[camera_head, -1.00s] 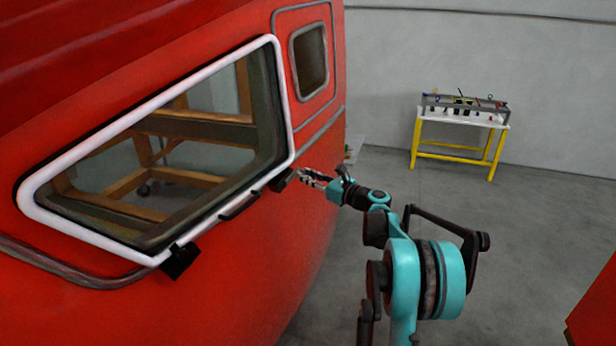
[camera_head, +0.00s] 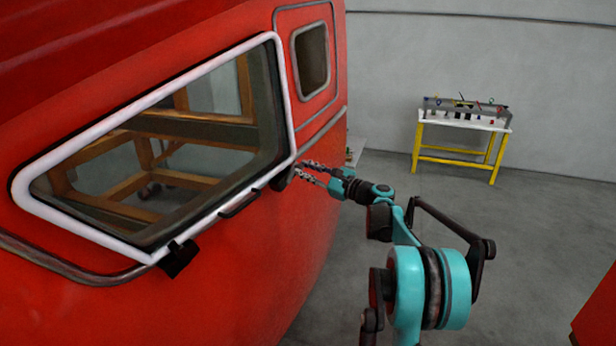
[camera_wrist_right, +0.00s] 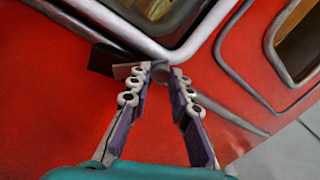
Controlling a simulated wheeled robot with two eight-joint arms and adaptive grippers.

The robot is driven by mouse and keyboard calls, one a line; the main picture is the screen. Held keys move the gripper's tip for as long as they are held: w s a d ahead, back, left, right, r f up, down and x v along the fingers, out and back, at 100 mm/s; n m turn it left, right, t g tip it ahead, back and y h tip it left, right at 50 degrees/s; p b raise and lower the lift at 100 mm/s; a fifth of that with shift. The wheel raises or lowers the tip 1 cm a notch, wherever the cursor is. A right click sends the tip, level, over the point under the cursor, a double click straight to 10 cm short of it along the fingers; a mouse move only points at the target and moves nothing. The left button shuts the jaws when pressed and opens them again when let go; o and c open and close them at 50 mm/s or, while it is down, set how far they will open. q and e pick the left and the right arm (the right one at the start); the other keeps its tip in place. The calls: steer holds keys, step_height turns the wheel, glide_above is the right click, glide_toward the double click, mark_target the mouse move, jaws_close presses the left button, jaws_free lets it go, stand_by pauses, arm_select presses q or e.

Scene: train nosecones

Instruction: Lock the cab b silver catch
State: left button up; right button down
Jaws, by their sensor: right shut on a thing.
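The red cab (camera_head: 250,270) has a white-framed window (camera_head: 290,110) on its side. A small dark catch (camera_head: 282,180) sits at the window's lower right corner; its silver colour does not show clearly. My right gripper (camera_head: 301,168) reaches this corner from the right, its fingertips at the catch. In the right wrist view, the two fingers (camera_wrist_right: 161,74) close on a small grey part of the catch (camera_wrist_right: 128,71), just under the frame's corner. The fingertips partly hide it. My left gripper is not in view.
A second black catch (camera_head: 180,259) is at the window's lower left, with a dark handle (camera_head: 240,204) between. A yellow-legged table (camera_head: 460,122) with tools stands far back by the wall. Grey floor (camera_head: 540,220) to the right is open.

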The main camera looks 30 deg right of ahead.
steer(key=n, duration=0.3)
steer(key=a+r+n+y+b, duration=0.1)
steer(key=shift+s, duration=0.15)
steer(key=n, duration=0.1)
steer(key=a+n, duration=0.1)
steer(key=n, duration=0.1)
steer(key=shift+s+r+n+y, duration=0.2)
steer(key=shift+n+y, duration=0.1)
steer(key=n, duration=0.2)
steer(key=a+n+g, duration=0.1)
steer(key=shift+s+r+n+y+b, duration=0.1)
steer(key=shift+s+n+y+b, duration=0.15)
steer(key=shift+n+y+b, duration=0.15)
steer(key=shift+s+a+n+g, duration=0.15)
steer(key=shift+a+n, duration=0.1)
steer(key=shift+n, duration=0.5)
steer(key=shift+s+a+n+g, duration=0.15)
steer(key=shift+a+n, duration=0.1)
steer(key=shift+n, duration=0.5)
steer(key=shift+w, duration=0.1)
steer(key=c, duration=1.4)
jaws_free()
